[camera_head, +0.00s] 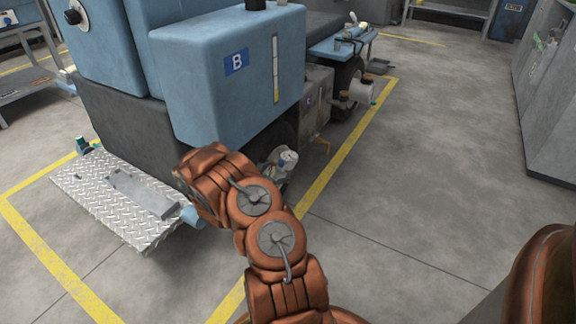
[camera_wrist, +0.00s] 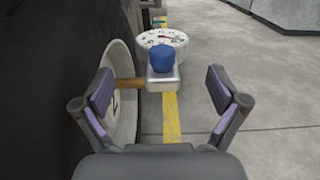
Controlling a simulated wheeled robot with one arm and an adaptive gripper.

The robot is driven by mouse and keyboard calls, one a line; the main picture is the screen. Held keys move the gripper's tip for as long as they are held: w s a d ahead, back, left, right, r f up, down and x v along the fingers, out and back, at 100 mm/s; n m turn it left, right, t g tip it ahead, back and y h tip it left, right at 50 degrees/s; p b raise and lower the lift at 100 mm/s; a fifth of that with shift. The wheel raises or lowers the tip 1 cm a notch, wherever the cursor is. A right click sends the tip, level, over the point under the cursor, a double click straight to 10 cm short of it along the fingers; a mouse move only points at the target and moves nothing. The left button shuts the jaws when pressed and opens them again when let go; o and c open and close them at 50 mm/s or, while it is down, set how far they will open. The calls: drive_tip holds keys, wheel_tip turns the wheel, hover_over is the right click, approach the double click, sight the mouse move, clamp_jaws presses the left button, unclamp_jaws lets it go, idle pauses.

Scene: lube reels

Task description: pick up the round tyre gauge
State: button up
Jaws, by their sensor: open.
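The round tyre gauge (camera_wrist: 150,38) shows in the wrist view as a white dial with dark markings, at top centre. A blue knob (camera_wrist: 163,58) on a pale block (camera_wrist: 164,82) stands in front of it and covers its lower part. I cannot tell whether they are joined. My gripper (camera_wrist: 163,90) is open, its purple-padded fingers to the left and right of the block in the picture, with the dial beyond them. Nothing is held. In the head view my arm hides much of the area, and I cannot clearly pick out the gauge or the fingers.
A brown rod (camera_wrist: 130,84) runs left from the block towards a white round part (camera_wrist: 121,100) beside a dark surface, close to my left finger. A blue vehicle body (camera_head: 215,95) and a tread-plate step (camera_head: 110,200) lie left. Grey floor (camera_head: 440,200) is clear to the right.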

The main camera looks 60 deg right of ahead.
sight(285, 164)
drive_tip(key=d+b, duration=0.1)
drive_tip(key=d, duration=0.2)
drive_tip(key=shift+s+d+f+b, duration=0.15)
drive_tip(key=shift+d+b, duration=0.1)
drive_tip(key=shift+b, duration=0.15)
drive_tip(key=shift+d, duration=0.4)
drive_tip(key=shift+c, duration=0.4)
drive_tip(key=c, duration=1.3)
drive_tip(key=shift+c, duration=0.7)
drive_tip(key=shift+r, duration=0.2)
